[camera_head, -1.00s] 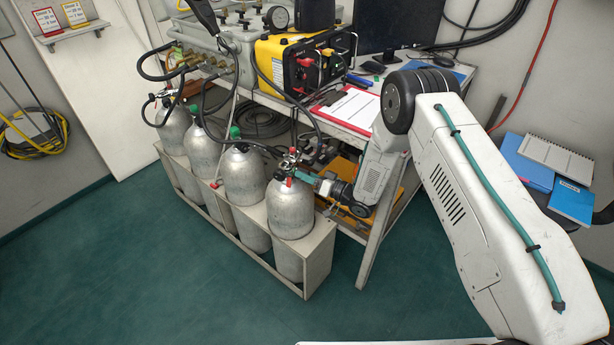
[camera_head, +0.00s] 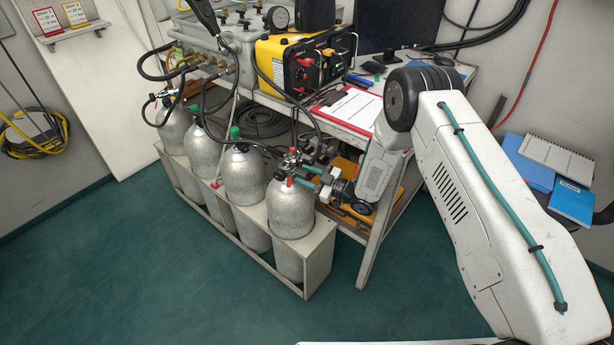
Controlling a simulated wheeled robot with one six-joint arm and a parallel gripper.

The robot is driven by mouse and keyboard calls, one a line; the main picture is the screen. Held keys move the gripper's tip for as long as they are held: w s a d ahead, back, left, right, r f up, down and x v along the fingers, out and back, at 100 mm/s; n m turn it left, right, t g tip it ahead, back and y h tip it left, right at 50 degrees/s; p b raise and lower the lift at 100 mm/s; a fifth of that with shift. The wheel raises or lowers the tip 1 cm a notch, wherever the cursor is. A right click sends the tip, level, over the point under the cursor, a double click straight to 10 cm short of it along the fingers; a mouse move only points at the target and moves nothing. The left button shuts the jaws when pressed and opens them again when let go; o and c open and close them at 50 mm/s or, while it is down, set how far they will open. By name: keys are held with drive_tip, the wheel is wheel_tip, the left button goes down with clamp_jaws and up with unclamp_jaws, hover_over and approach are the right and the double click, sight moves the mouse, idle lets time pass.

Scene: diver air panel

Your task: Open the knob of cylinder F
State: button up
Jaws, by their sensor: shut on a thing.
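Several grey gas cylinders stand in a row in a low rack. I can read no letters on them, so I cannot tell which is F. The nearest cylinder (camera_head: 290,212) is at the right end, upright, with a metal valve (camera_head: 291,158) and red parts on top. My gripper (camera_head: 304,173) reaches in from the right with teal fingers at this valve. It is shut on the valve's knob, which the fingers mostly hide.
The rack (camera_head: 318,262) holds the cylinders close together. Black hoses (camera_head: 218,133) run from the valves to the grey panel (camera_head: 232,40). A workbench with a yellow unit (camera_head: 300,65) and a clipboard (camera_head: 350,108) stands behind my gripper. The green floor in front is clear.

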drive_tip(key=n, duration=0.5)
drive_tip(key=shift+s+f+n, duration=0.15)
drive_tip(key=shift+s+n, duration=0.05)
drive_tip(key=shift+n, duration=0.2)
drive_tip(key=n, duration=0.6)
drive_tip(key=shift+f+h, duration=0.1)
drive_tip(key=shift+h, duration=0.2)
drive_tip(key=n, duration=0.5)
drive_tip(key=shift+s, duration=0.1)
drive_tip(key=n, duration=0.5)
drive_tip(key=shift+f+n+t+h, duration=0.1)
drive_tip(key=shift+n+t+h, duration=0.2)
drive_tip(key=o, duration=1)
drive_tip(key=v, duration=0.7)
drive_tip(key=shift+d, duration=0.35)
